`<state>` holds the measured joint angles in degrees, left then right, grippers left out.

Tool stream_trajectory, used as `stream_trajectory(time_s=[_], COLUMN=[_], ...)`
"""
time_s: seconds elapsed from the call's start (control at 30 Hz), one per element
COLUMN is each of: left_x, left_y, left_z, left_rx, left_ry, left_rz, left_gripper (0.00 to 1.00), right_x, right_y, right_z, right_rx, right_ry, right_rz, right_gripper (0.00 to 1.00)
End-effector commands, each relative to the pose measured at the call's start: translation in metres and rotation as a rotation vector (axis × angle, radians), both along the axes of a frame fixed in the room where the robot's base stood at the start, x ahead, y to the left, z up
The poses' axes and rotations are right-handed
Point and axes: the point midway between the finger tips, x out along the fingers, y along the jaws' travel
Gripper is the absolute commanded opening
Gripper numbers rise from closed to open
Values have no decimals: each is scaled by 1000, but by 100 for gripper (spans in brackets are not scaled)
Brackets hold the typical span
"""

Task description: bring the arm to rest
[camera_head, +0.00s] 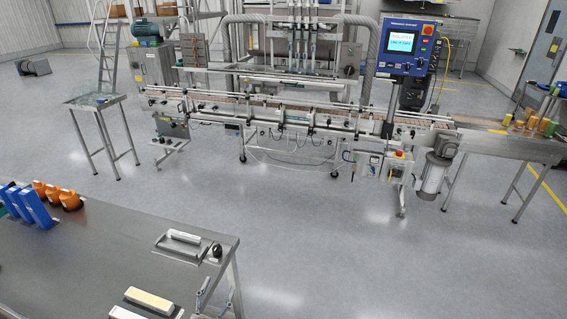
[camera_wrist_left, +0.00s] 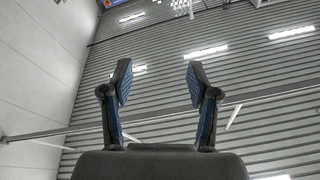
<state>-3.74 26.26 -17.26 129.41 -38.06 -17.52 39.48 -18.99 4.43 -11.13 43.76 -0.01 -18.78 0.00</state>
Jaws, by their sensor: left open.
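My left gripper (camera_wrist_left: 158,84) shows in the left wrist view. Its two dark fingers with blue ribbed pads stand well apart, and nothing is between them. Behind them are only a ribbed wall or ceiling surface and bright light strips, so the gripper is clear of any object. In the head view I cannot clearly make out either gripper. My right gripper is not in view.
A steel table (camera_head: 110,262) stands at lower left with blue holders (camera_head: 36,207) and orange bottles (camera_head: 68,195). The filling line (camera_head: 300,115) with its blue control panel (camera_head: 406,47) runs across the back. The grey floor (camera_head: 340,240) between is clear.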

Motion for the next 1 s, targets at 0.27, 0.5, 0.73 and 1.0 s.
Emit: stream_trajectory(time_s=[0.27, 0.5, 0.73, 1.0], left_x=[-89, -184, -264, -246], left_y=[55, 52, 39, 33], left_z=[-181, -252, -280, -379], left_rx=[-53, 0, 48, 65], left_ry=[828, 1274, 1584, 1608], left_rz=[377, 362, 261, 270], left_gripper=[60, 60, 60, 60], right_x=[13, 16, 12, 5], right_y=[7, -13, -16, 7], right_z=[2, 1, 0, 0], right_rx=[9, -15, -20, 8], right_ry=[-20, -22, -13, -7], right_rz=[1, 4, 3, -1], right_gripper=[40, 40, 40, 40])
